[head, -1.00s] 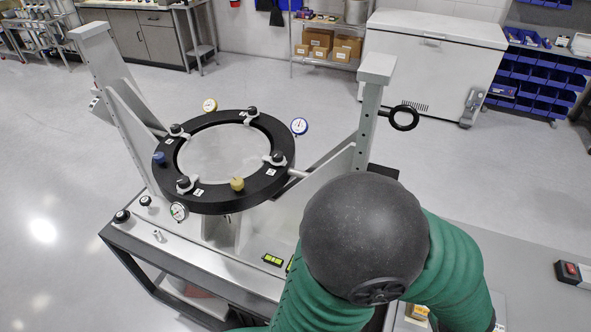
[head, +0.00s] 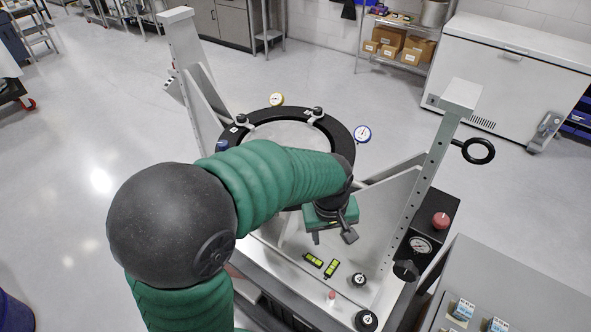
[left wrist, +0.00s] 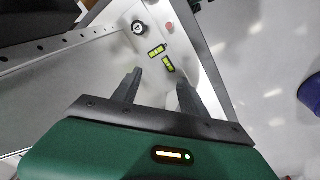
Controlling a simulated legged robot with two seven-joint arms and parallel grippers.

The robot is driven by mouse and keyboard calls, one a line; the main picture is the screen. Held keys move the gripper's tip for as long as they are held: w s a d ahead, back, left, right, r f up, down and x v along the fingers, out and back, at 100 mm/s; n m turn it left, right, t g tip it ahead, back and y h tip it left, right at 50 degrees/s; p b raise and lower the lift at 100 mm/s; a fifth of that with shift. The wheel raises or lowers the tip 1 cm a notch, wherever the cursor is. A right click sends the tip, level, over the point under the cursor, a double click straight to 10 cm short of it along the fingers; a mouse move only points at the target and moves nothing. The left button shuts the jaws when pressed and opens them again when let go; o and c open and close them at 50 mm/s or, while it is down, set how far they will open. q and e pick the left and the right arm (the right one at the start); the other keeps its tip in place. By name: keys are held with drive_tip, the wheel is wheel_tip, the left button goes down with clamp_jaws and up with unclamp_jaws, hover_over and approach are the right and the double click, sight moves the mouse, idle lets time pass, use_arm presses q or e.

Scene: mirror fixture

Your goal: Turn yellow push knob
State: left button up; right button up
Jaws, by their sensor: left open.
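The mirror fixture's black ring (head: 345,128) stands on the cart, and my left arm covers its near part. The yellow push knob cannot be seen now; that stretch of the ring is behind my arm. A blue knob (head: 222,145) shows at the ring's left edge. My left gripper (head: 333,238) is over the near right side of the ring, pointing down toward the fixture base. In the left wrist view its two dark fingers (left wrist: 159,88) are apart with nothing between them. My right gripper is not in view.
Yellow-green levels (head: 322,264) and black knobs (head: 358,280) lie on the fixture base.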

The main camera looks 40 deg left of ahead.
use_arm(q)
drive_tip(key=w+a+r+n+g+p, duration=0.1)
drive_tip(key=a+r+n+p, duration=0.1)
drive_tip(key=a+r+n, duration=0.45)
drive_tip(key=a+r+n+p, duration=0.2)
drive_tip(key=a+r+n, duration=0.1)
drive_tip(key=r+n, duration=0.6)
drive_tip(key=w+a+r+n+g+p, duration=0.1)
drive_tip(key=a+r+n+p, duration=0.1)
drive_tip(key=a+r+n, duration=0.45)
drive_tip(key=shift+n, duration=0.4)
drive_tip(key=f, duration=0.4)
drive_tip(key=d+f+p, duration=0.1)
drive_tip(key=f, duration=0.4)
drive_tip(key=d+f+p, duration=0.1)
drive_tip(key=f, duration=0.3)
drive_tip(key=shift+f, duration=0.25)
drive_tip(key=shift+d+f, duration=0.15)
drive_tip(key=shift+f, duration=0.05)
drive_tip(key=shift+w+d, duration=0.1)
drive_tip(key=shift+d, duration=0.2)
drive_tip(key=shift+c, duration=1.5)
drive_tip(key=shift+a, duration=0.1)
clamp_jaws()
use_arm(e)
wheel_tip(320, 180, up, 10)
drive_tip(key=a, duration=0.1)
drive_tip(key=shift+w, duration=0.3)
